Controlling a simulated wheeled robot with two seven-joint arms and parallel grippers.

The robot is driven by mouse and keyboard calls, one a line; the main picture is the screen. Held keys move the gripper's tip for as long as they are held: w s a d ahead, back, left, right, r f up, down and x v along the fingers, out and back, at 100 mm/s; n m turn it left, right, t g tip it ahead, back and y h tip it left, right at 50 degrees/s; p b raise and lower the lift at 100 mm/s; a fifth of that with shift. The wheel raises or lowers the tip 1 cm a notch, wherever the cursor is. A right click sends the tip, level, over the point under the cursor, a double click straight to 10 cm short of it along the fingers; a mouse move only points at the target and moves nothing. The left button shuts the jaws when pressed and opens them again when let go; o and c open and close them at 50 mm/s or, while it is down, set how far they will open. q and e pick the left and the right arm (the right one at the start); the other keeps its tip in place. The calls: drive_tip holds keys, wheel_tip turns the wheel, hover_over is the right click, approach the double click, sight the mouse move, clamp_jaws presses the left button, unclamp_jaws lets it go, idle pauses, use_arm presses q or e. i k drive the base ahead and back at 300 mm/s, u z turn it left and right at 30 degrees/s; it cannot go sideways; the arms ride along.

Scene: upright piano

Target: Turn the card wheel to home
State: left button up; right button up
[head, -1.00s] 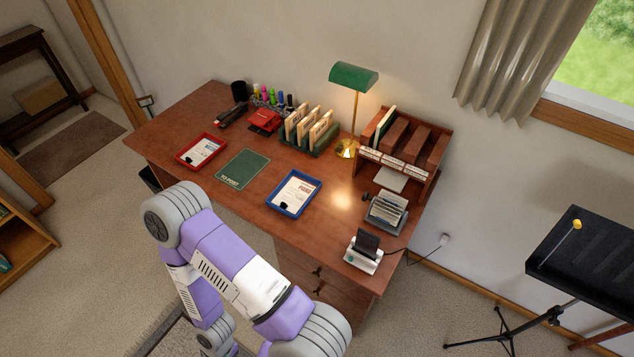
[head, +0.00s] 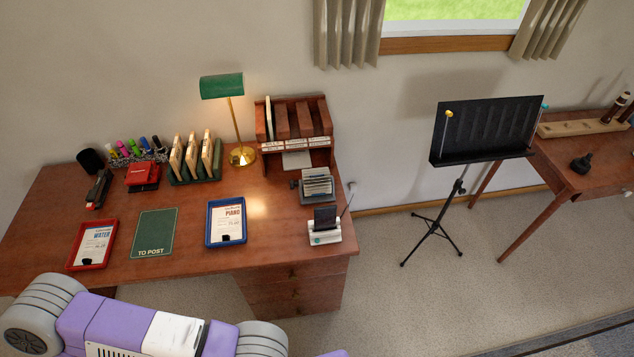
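The card wheel (head: 317,187) is a small grey desk card file with a fan of pale cards. It stands on the right part of the wooden desk (head: 185,252), in front of the slotted wooden rack. A dark knob shows on its left side. Its cards are too small to read. A purple and white arm of mine crosses the bottom left of the head view, in front of the desk. Neither gripper is in the frame.
A white device with a dark top (head: 325,228) stands just in front of the card wheel. The wooden rack (head: 296,128) is behind it, the brass lamp (head: 239,130) to the left. A blue tray (head: 226,222) and red tray (head: 92,246) lie left. A music stand (head: 485,131) is farther right.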

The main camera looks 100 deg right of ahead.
sight(315, 181)
drive_tip(key=z, duration=2.15)
